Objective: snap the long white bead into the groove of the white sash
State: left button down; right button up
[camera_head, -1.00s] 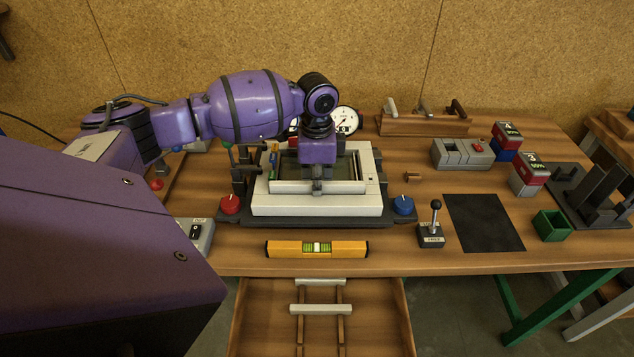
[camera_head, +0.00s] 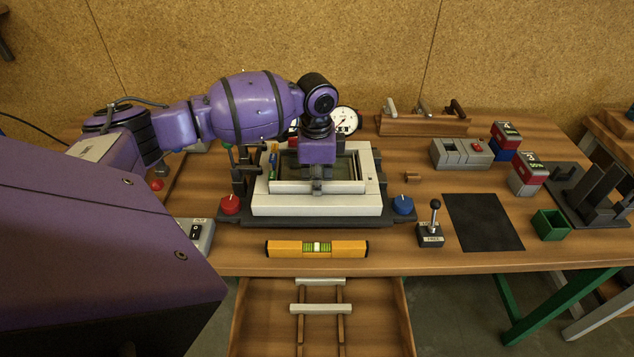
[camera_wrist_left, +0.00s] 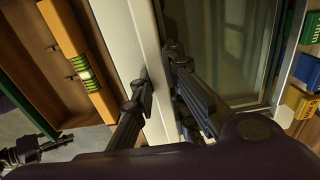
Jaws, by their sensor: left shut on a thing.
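The white sash (camera_head: 320,207) lies on a dark fixture in the middle of the bench, with a glass pane inside it. The long white bead (camera_head: 345,187) lies along the front inner edge of the sash, parallel to its front rail. My left gripper (camera_head: 317,188) points down over the bead's middle and is shut on it. In the left wrist view, the gripper's fingers (camera_wrist_left: 163,95) stand on either side of a white strip, beside the sash's front rail (camera_wrist_left: 122,40). I cannot tell how deep the bead sits in the groove.
A yellow spirit level (camera_head: 285,248) lies in front of the fixture. A red knob (camera_head: 230,204) and a blue knob (camera_head: 403,205) flank it. A small lever box (camera_head: 431,238) stands right. An open drawer (camera_head: 260,320) below holds white bars. Colourful pieces stand at the sash's left side.

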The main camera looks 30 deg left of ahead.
pick_arm(q)
jog(key=shift+s+d+f, duration=0.2)
jog(key=shift+s+f, duration=0.05)
jog(key=shift+f, duration=0.2)
jog(key=shift+s+d+f, duration=0.15)
jog(key=shift+s+f, duration=0.1)
jog(key=shift+f, duration=0.2)
dwell(1.4)
jog(key=shift+a, duration=0.3)
dwell(1.7)
jog(key=shift+s+f, duration=0.1)
jog(key=shift+f, duration=0.15)
jog(key=c, duration=1.7)
grip_release()
jog(key=shift+o, duration=0.2)
jog(key=shift+a, duration=0.1)
jog(key=shift+w+a+r, duration=0.1)
jog(key=shift+w, duration=0.1)
jog(key=shift+r, duration=0.3)
jog(key=shift+w+a+r, duration=0.1)
jog(key=shift+w+r, duration=0.05)
jog(key=shift+r, duration=0.25)
notch_tip(320, 180, up, 11)
jog(key=shift+r, duration=0.15)
